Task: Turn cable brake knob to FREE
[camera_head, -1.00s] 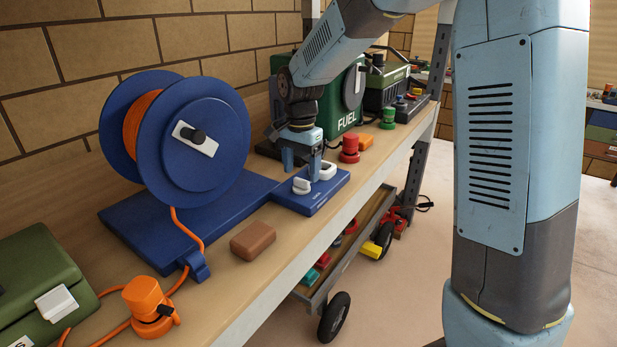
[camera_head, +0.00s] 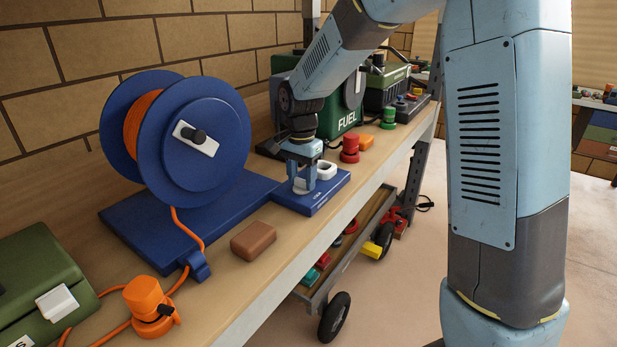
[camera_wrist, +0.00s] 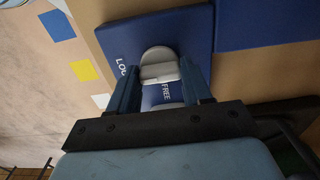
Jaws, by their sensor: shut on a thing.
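A blue brake plate (camera_head: 322,200) lies on the shelf beside the cable reel. Its white round knob (camera_wrist: 157,55) has a raised grip bar and shows between my fingers in the wrist view. The word FREE (camera_wrist: 167,92) is readable by the right finger, and part of LOCK (camera_wrist: 121,68) by the left one. Which mark the knob points at I cannot tell. My gripper (camera_head: 303,186) is lowered over the plate, shut on the knob; it also shows in the wrist view (camera_wrist: 158,73).
A blue reel (camera_head: 200,155) with orange cable stands left on its base. A brown block (camera_head: 253,241) and an orange connector (camera_head: 148,305) lie nearer. A green FUEL box (camera_head: 338,105) and a red knob (camera_head: 349,149) stand behind. The shelf's front edge is close to the plate.

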